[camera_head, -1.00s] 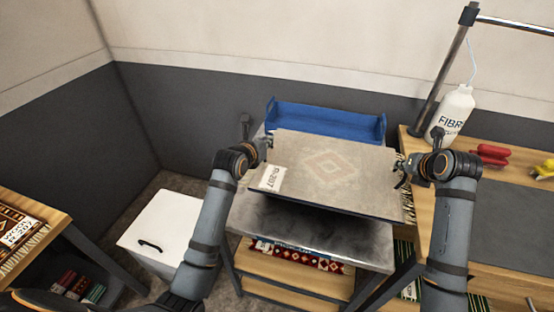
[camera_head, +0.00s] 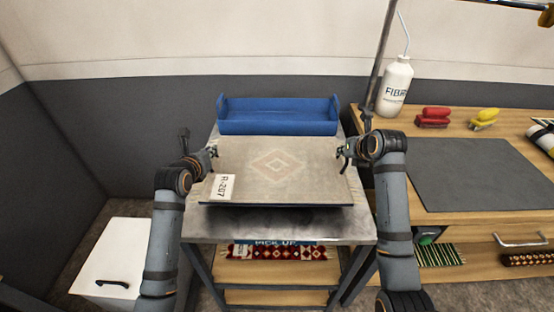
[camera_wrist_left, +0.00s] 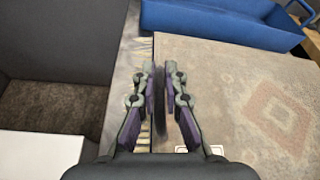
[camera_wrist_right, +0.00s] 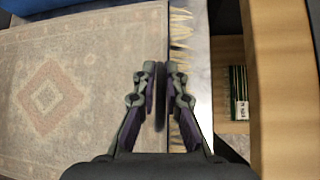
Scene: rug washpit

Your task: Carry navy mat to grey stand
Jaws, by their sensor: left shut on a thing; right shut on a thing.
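A faded beige rug (camera_head: 300,183) with a diamond pattern and an R-207 tag (camera_head: 222,187) lies flat on the navy mat (camera_head: 300,206), of which only a thin dark front edge shows. The mat is level over the grey stand (camera_head: 200,226), with a dark shadow under its front edge; whether it touches the top I cannot tell. My left gripper (camera_head: 213,152) is shut on the mat's left edge. My right gripper (camera_head: 341,152) is shut on its right edge. The rug also shows in the left wrist view (camera_wrist_left: 225,85) and the right wrist view (camera_wrist_right: 100,90).
A blue tray (camera_head: 278,127) sits at the stand's back, behind the mat. A wooden bench (camera_head: 480,196) with a dark pad, a white bottle (camera_head: 396,86) and brushes stands close on the right. A white bin (camera_head: 115,258) is at the left.

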